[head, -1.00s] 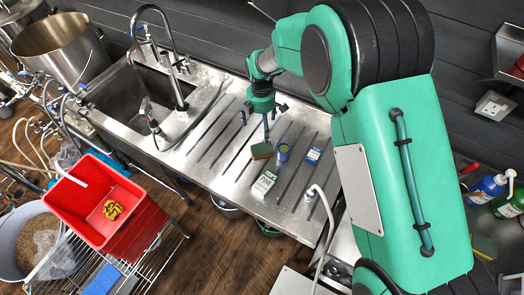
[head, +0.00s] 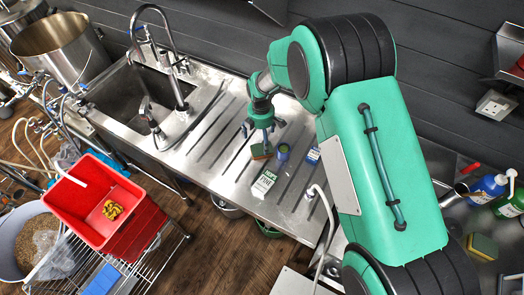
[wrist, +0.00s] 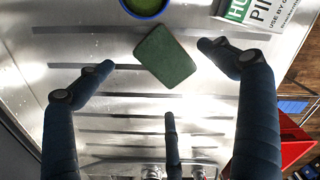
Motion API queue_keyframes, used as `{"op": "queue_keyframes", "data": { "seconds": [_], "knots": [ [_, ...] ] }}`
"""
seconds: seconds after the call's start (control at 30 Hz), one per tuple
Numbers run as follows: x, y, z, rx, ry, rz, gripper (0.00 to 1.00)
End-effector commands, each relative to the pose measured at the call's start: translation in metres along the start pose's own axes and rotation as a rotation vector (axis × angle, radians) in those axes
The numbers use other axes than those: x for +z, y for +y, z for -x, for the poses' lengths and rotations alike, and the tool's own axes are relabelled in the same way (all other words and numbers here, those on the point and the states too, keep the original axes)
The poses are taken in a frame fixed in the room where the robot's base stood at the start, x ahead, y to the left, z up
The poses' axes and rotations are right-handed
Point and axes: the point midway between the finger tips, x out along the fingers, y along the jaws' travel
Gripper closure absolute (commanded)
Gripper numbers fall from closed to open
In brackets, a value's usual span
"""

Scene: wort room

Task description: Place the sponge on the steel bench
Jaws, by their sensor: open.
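A sponge (head: 259,152) with a dark green face lies on the ribbed drainer of the steel bench (head: 215,160). It also shows in the wrist view (wrist: 166,56), green face up and turned at an angle. My gripper (head: 264,137) is right over the sponge in the head view, with its fingers spread. In the wrist view my open gripper (wrist: 160,78) has two fingers at either side of the sponge and a third below it in the picture. Gaps show between the fingertips and the sponge. Whether the fingertips reach down to its height, I cannot tell.
The sink (head: 135,95) and faucet are left. Another sponge (head: 482,246) lies at far right. The drainer's left part is clear.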

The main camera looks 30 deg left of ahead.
Motion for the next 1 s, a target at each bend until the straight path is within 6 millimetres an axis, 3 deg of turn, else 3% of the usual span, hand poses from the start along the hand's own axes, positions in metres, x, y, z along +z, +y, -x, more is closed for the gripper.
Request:
{"op": "queue_keyframes", "data": {
  "seconds": [0.27, 0.7, 1.0],
  "knots": [
    [0.0, 0.0, -0.005, -0.001, 0.0, 0.0, 0.06],
    [0.0, 0.001, -0.048, -0.001, 0.0, 0.0, 0.06],
    [0.0, 0.001, -0.052, 0.0, 0.0, 0.0, 0.06]
  ]
}}
